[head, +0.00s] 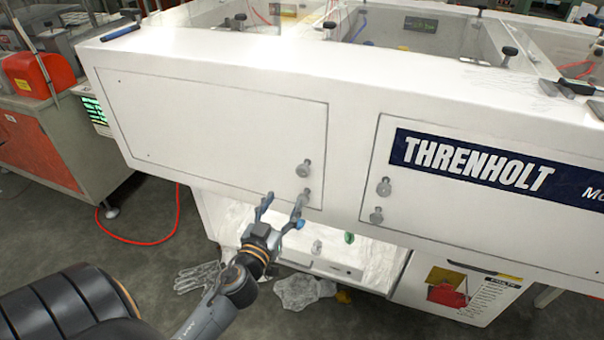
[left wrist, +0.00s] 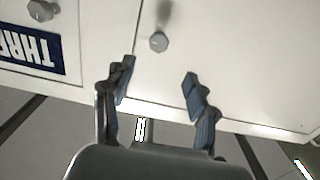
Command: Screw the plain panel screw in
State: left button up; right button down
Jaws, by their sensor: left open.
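Several grey panel screws show on the white machine front. On the left panel (head: 220,130), one screw (head: 303,168) sits above another (head: 303,197) near the lower right corner. Two more, an upper (head: 383,187) and a lower one (head: 376,215), are on the right panel. My left gripper (head: 282,203) is open and empty, just below and left of the left panel's screws. In the left wrist view, a plain grey screw head (left wrist: 158,41) lies ahead of the spread fingers (left wrist: 158,75), apart from them. My right gripper is not in view.
The machine's lower bay (head: 335,255) is open beneath the panels. A red cable (head: 150,241) runs on the floor at left. The space before the panels is otherwise clear.

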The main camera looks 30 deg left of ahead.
aim_at(301, 172)
pick_arm(q)
jog(key=p+x, duration=0.1)
jog(key=x, duration=0.5)
jog(key=p+x, duration=0.1)
jog(key=x, duration=0.6)
jog(key=shift+w+d+r, duration=0.15)
jog(key=shift+w, duration=0.2)
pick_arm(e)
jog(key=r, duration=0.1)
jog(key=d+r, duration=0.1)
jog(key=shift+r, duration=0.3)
pick_arm(q)
jog(key=shift+c, duration=0.2)
jog(key=c, duration=1.1)
jog(key=shift+c, duration=0.2)
